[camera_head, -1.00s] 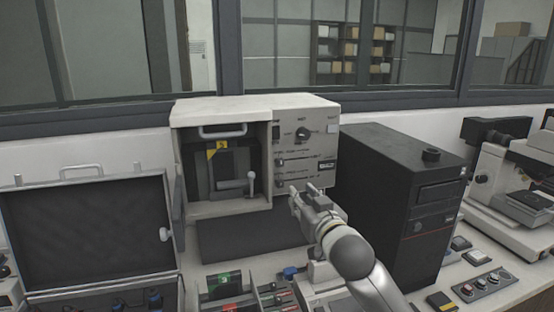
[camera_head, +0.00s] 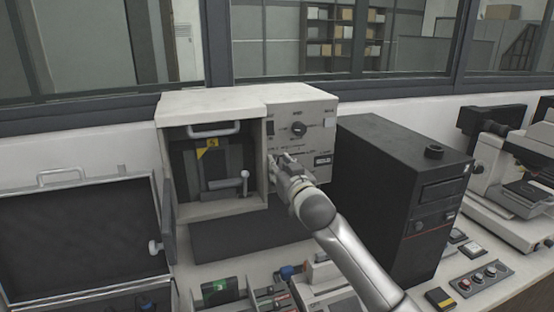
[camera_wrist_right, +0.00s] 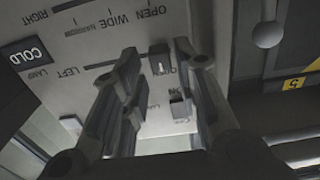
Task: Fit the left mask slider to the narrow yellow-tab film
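The press (camera_head: 205,100) stands behind the table's front part, with a dark film frame inside its open chamber. A yellow tab (camera_head: 206,150) marks this frame; a yellow patch also shows at the right of the right wrist view (camera_wrist_right: 292,83). My right gripper (camera_head: 281,158) is at the press's control panel (camera_head: 316,112), over the slider rows. In the right wrist view, the panel is upside down. The slot marked LEFT has a small slider knob (camera_wrist_right: 160,58). My right fingers (camera_wrist_right: 158,62) are apart, one on each side of the knob; contact is unclear. My left gripper is out of view.
A black computer tower (camera_head: 395,190) stands right of the panel, beside my right arm. A lever with a round knob (camera_head: 244,174) stands at the chamber's front. An open case (camera_head: 75,235) is at left. Small trays and a green-lit box (camera_head: 221,290) lie in front.

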